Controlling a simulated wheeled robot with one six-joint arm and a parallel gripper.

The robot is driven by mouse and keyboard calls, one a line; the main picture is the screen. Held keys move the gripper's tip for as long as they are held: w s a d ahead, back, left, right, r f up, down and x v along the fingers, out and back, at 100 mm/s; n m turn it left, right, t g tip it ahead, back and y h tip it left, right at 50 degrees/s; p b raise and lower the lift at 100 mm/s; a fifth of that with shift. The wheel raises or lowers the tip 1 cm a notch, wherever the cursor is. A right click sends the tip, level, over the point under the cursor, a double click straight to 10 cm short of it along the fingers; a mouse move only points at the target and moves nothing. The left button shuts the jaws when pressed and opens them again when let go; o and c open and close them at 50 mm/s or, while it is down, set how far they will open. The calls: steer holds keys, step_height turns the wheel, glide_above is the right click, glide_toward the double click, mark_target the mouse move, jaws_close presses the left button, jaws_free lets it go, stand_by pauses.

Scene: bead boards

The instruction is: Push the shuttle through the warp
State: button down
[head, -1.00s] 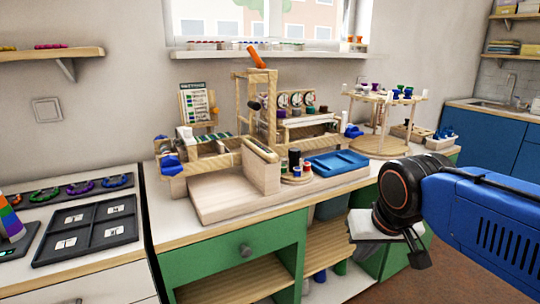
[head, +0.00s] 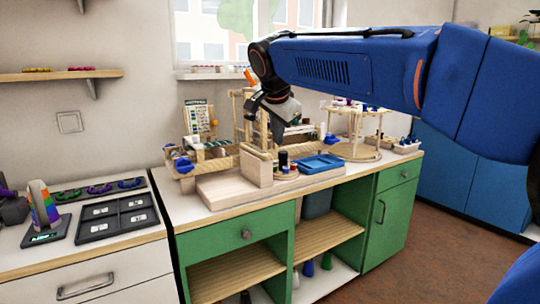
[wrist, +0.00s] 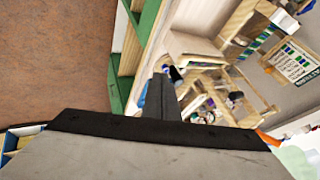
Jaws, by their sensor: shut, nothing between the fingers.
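A wooden loom (head: 222,162) stands on the worktop, with an upright frame and an orange handle (head: 249,77) on top. My gripper (head: 277,138) hangs in front of the upright frame and hides part of it. Its jaws are shut and empty. In the wrist view the dark fingers (wrist: 160,82) point toward the bench, and the loom's wooden frame (wrist: 232,98) lies beyond them, tilted by the camera. A striped green and blue band (wrist: 258,42) shows there. I cannot pick out the shuttle for certain; blue pieces (head: 184,165) sit at the loom's left end.
A blue tray (head: 318,164) and a round stand with dark spools (head: 284,168) are in front of the loom. A round wooden rack (head: 357,128) is at right. A pattern card (head: 197,117) stands behind. A dark sectioned tray (head: 117,217) lies on the left counter.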

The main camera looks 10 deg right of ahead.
steer(key=w+f, duration=0.8)
steer(key=w, duration=0.1)
steer(key=shift+w+d, duration=0.25)
stand_by(0.4)
